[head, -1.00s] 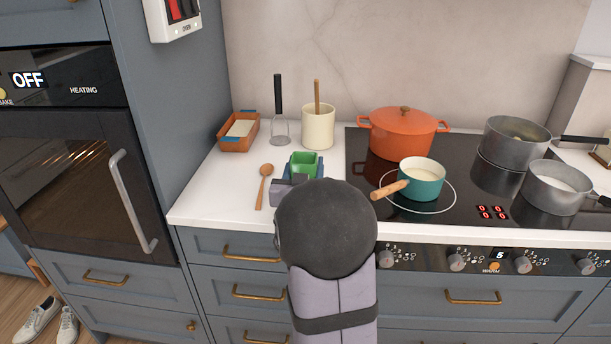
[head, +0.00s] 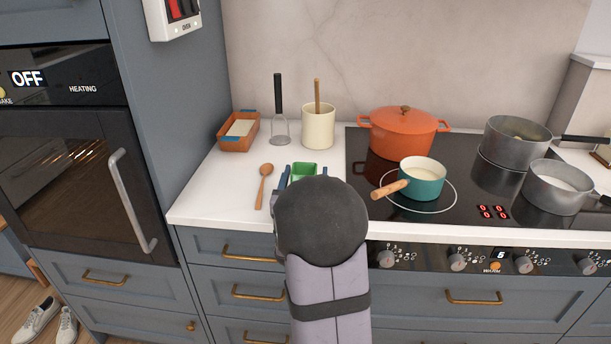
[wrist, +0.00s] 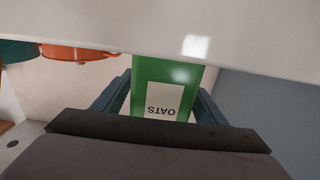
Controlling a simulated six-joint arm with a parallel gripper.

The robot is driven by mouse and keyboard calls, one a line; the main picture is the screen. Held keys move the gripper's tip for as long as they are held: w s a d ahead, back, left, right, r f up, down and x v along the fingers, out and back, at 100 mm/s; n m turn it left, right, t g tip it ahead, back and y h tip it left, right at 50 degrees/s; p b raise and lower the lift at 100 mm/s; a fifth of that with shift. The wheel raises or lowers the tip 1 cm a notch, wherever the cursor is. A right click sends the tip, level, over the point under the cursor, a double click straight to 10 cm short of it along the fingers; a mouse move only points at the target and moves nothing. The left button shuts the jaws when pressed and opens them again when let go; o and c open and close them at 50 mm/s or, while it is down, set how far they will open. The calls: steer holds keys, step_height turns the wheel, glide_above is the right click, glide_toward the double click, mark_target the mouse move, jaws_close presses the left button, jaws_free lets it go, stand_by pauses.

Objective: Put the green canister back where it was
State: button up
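The green canister (head: 304,170) is on the white worktop, left of the hob. Only its upper part shows in the head view, as my wrist hides the rest. In the wrist view the canister (wrist: 166,75) appears upside down, with a white label reading OATS. My gripper (head: 302,174) is around it, one blue finger on each side. A narrow gap shows between the left finger and the canister, so the fingers look open. The canister's base is not clearly visible.
A wooden spoon (head: 263,186) lies just left of the gripper.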

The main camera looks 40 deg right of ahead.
steer(key=shift+r+p, duration=0.25)
steer(key=shift+p, duration=0.05)
steer(key=shift+s+a+f, duration=0.15)
steer(key=shift+s+a, duration=0.05)
steer(key=shift+a, duration=0.05)
steer(key=b+v, duration=0.2)
steer(key=v, duration=0.6)
steer(key=shift+b, duration=0.4)
steer(key=shift+s+a+f+b, duration=0.15)
steer(key=shift+s+b, duration=0.05)
steer(key=shift+b, duration=0.35)
steer(key=b, duration=0.3)
steer(key=shift+s+a, duration=0.25)
steer(key=shift+s, duration=0.1)
steer(key=b+v, duration=0.1)
steer(key=b, duration=0.3)
steer(key=shift+s+a, duration=0.25)
steer(key=shift+a, duration=0.05)
steer(key=shift+a+r, duration=0.1)
steer(key=shift+r, duration=0.15)
